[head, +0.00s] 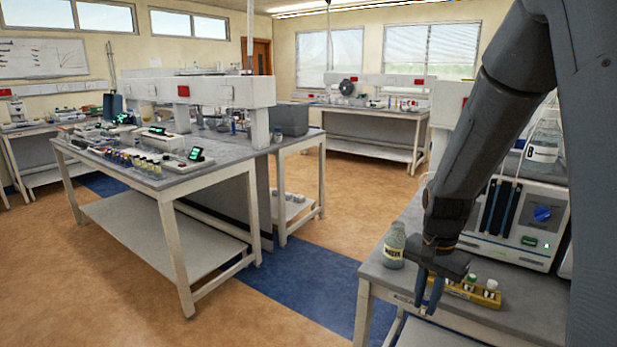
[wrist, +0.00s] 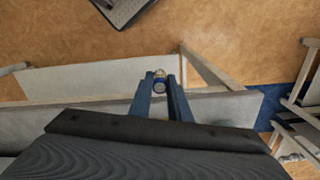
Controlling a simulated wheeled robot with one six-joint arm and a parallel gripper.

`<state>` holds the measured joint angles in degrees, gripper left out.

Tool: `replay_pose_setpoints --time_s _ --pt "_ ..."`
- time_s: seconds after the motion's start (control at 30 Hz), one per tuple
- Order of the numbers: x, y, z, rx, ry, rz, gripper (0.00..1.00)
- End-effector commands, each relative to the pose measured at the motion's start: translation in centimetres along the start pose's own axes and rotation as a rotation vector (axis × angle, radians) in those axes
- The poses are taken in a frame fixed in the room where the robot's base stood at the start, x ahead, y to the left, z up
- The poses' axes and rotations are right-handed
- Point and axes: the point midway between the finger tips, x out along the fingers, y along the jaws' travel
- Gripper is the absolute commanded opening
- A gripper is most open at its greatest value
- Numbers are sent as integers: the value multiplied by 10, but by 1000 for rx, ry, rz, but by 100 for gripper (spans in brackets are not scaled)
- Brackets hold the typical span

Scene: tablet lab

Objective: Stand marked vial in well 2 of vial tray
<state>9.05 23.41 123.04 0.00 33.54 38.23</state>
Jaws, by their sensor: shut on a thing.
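My gripper (head: 428,297) points down near the front edge of the right-hand bench, just left of the yellow vial tray (head: 485,298). Its blue fingers are shut on a small vial (wrist: 159,74), which shows between the fingertips in the wrist view (wrist: 159,84). The vial's markings are too small to read, and the head view does not show it clearly. The tray holds white-capped vials (head: 491,285). My gripper hides its left end, and the well numbers cannot be read.
A pale bottle (head: 393,247) stands on the bench (head: 378,279), left of my gripper. A white instrument (head: 517,222) stands behind the tray. The left bench (head: 110,170) carries several vials and devices.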

Motion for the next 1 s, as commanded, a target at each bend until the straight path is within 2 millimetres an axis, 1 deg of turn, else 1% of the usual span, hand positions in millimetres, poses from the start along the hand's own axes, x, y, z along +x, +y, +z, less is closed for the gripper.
replay_pose_setpoints --time_s 0.03,0.2,0.3,0.4,0.5,0.6,1.0 --pt "22 -9 6 -100 -7 5 0" --pt "80 -34 23 -432 -8 5 0" --pt "107 -45 33 -591 -6 3 0" --pt "127 -52 40 -709 -3 2 0" --pt "139 -55 45 -783 -2 1 0" --pt "145 -57 48 -819 0 0 0" --pt "145 -57 48 -826 0 0 0"
